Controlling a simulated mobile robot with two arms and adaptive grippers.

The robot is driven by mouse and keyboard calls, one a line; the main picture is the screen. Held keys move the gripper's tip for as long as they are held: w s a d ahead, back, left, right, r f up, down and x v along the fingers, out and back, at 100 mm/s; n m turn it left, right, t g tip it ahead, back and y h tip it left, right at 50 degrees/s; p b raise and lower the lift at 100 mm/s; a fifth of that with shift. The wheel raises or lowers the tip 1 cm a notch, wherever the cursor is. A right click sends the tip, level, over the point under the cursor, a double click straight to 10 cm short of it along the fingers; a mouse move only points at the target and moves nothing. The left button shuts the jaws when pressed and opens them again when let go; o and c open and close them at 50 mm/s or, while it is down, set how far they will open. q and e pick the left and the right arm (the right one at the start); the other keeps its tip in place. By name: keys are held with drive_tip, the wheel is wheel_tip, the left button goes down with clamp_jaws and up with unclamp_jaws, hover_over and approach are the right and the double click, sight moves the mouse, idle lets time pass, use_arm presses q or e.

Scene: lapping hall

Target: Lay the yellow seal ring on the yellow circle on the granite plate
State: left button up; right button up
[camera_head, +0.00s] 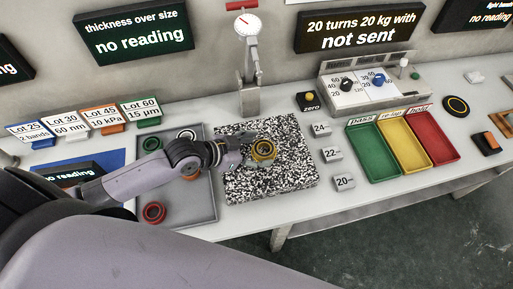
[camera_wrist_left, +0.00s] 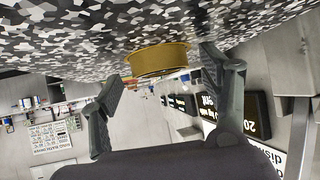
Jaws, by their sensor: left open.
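The yellow seal ring (camera_head: 263,158) sits on the speckled black-and-white granite plate (camera_head: 275,190), in its upper middle, and looks flat. In the left wrist view the ring (camera_wrist_left: 158,62) shows side-on against the granite plate (camera_wrist_left: 60,45), which fills the top of that view. My left gripper (camera_head: 246,150) reaches in from the left, close beside the ring. Its two fingers (camera_wrist_left: 163,72) are open and spread to either side of the ring, with no clear grip on it. I cannot make out the yellow circle apart from the ring. My right gripper is out of view.
A grey tray (camera_head: 203,208) with several rings, one red (camera_head: 154,212), lies left of the plate. A dial gauge stand (camera_head: 249,95) stands behind it. Small numbered blocks (camera_head: 331,154) stand to its right, then green, yellow and red trays (camera_head: 410,158).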

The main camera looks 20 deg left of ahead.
use_arm(q)
drive_tip(key=shift+r, duration=0.2)
drive_tip(key=v, duration=0.9)
drive_tip(key=shift+s+a, duration=0.1)
drive_tip(key=shift+s, duration=0.15)
drive_tip(key=shift+v, duration=1.25)
